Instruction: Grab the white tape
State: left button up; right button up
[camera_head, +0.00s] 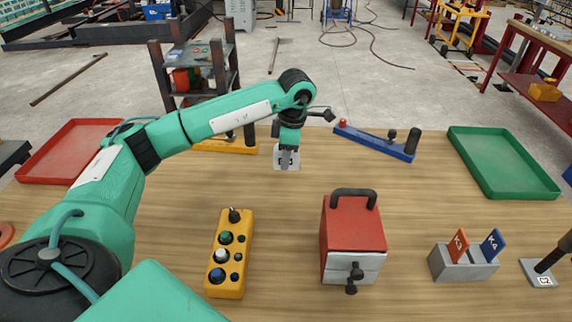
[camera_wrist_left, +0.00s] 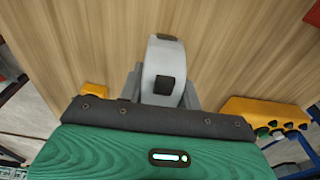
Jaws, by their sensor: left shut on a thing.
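My left gripper (camera_head: 287,160) points down at the far middle of the wooden table, near the blue bar. It is shut on the white tape, a pale rounded roll with dark patches that shows upright between the grey fingers in the left wrist view (camera_wrist_left: 164,62). In the head view the gripper and a pale square patch (camera_head: 280,165) under it make the tape hard to pick out. I cannot tell whether the tape touches the table. My right gripper is not in view.
A blue bar (camera_head: 375,142) and a yellow bar (camera_head: 215,146) flank the gripper. A red box (camera_head: 350,230), a yellow button box (camera_head: 229,262) and a grey card holder (camera_head: 462,266) stand nearer. A red tray (camera_head: 70,150) and a green tray (camera_head: 505,165) lie at the sides.

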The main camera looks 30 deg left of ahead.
pick_arm(q)
notch_tip(320, 180, up, 9)
jog(key=shift+f, duration=0.2)
notch_tip(320, 180, up, 8)
jog(key=p, duration=0.1)
jog(key=shift+f, duration=0.2)
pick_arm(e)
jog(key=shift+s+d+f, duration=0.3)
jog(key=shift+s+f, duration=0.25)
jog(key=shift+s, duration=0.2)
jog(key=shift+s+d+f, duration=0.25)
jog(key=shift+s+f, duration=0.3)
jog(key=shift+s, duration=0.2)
